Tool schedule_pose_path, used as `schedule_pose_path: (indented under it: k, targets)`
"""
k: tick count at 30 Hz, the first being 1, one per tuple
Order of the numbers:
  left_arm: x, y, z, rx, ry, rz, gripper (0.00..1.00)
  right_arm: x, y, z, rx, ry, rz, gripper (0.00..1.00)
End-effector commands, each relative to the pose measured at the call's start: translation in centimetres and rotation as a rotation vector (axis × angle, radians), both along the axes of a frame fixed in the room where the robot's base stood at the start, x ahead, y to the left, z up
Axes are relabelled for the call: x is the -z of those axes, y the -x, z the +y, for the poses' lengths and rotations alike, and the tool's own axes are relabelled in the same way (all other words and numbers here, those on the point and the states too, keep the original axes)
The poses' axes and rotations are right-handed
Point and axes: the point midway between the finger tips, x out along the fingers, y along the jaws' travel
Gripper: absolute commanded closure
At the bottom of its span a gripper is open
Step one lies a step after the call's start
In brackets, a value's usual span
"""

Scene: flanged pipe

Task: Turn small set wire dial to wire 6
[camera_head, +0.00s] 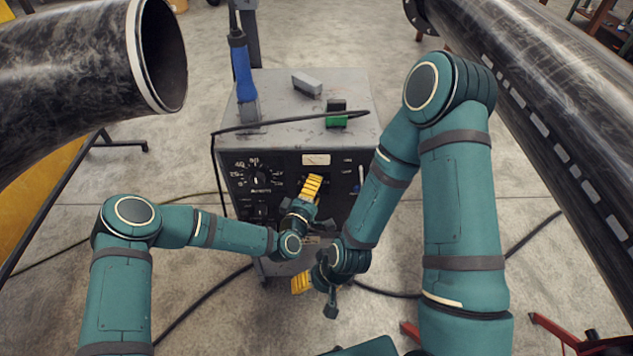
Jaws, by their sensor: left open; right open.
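The welding machine's dark front panel (290,160) faces me below its grey top. A large round dial (260,177) with numbers around it is on the panel's left part. A smaller knob (262,210) sits below it; its markings are too small to read. My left gripper (312,184) is open in front of the panel's middle, right of the large dial, with yellow finger pads showing. It hides part of the panel, and I cannot tell whether it touches a knob. My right gripper (314,297) is open and low, in front of the machine's lower part, apart from the panel.
Large dark pipes stand at upper left (80,80) and right (560,90). Cables cross the concrete floor.

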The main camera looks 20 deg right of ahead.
Motion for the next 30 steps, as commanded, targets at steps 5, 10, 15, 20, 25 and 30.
schedule_pose_path:
  k: [5, 10, 15, 20, 25, 30]
  targets:
    - [0.02, 0.06, -0.03, 0.000, 0.000, 0.000, 0.42, -0.01, 0.02, 0.01, 0.000, 0.000, 0.000, 0.36]
    - [0.01, 0.05, -0.03, 0.000, 0.000, 0.000, 0.53, -0.01, 0.02, 0.02, 0.000, 0.000, 0.000, 0.36]
    - [0.00, 0.05, -0.03, 0.000, 0.000, 0.000, 1.00, -0.01, 0.02, 0.01, 0.000, 0.000, 0.000, 0.36]
    - [-0.03, 0.03, -0.03, 0.000, 0.000, 0.000, 1.00, -0.01, 0.01, 0.01, 0.000, 0.000, 0.000, 0.36]
    - [-0.08, 0.00, -0.05, 0.000, -0.008, -0.003, 1.00, -0.07, 0.02, 0.01, 0.000, 0.000, 0.000, 0.36]
    - [-0.17, -0.01, -0.10, 0.001, -0.055, -0.018, 1.00, -0.32, 0.05, 0.02, 0.000, 0.000, 0.001, 0.36]
